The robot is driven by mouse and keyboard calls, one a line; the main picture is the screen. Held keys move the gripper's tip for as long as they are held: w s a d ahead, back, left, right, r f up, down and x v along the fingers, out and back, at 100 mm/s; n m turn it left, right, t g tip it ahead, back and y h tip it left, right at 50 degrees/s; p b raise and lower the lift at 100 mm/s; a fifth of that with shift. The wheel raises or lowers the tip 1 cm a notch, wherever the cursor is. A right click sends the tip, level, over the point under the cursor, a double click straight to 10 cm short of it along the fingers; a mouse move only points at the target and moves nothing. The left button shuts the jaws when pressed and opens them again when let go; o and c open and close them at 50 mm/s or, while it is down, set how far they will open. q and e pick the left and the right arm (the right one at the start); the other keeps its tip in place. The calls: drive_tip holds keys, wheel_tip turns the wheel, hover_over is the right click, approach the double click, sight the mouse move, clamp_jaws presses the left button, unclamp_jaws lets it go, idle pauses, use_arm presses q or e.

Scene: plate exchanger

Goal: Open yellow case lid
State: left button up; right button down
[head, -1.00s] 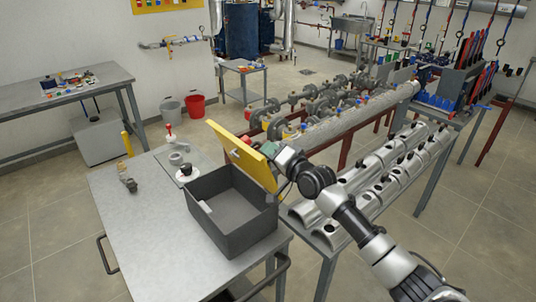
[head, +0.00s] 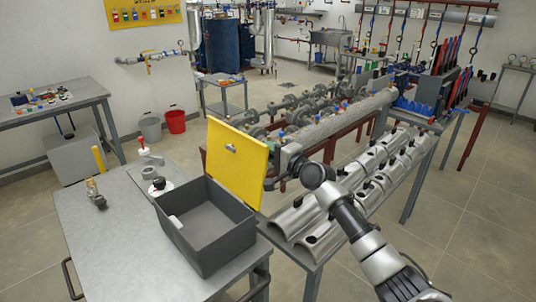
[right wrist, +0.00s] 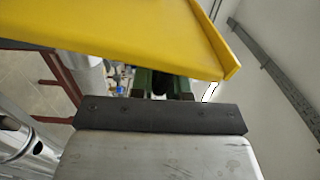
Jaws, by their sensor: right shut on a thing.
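The yellow case lid (head: 238,158) stands up, roughly upright, along the far right side of the dark grey case (head: 212,262) in the head view. Its broad inner face with a small latch shows, and the case is open and looks mostly empty. My right gripper (head: 270,182) is at the lid's right edge, shut on the lid, with its fingertips largely hidden behind it. In the right wrist view the lid (right wrist: 120,30) spans the top, above the green finger pads of the gripper (right wrist: 162,82). My left gripper is not in view.
The case stands on a grey metal table (head: 110,240). A white-and-red fitting (head: 147,153) and a brass fitting (head: 95,192) stand left of the case. Curved metal shells (head: 315,215) lie on a bench to the right, below my right arm.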

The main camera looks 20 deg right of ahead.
drive_tip(key=shift+f, duration=0.35)
drive_tip(key=c, duration=1.4)
unclamp_jaws()
drive_tip(key=shift+o, duration=1.2)
drive_tip(key=shift+r, duration=0.1)
drive_tip(key=b+v, duration=0.1)
drive_tip(key=v, duration=1)
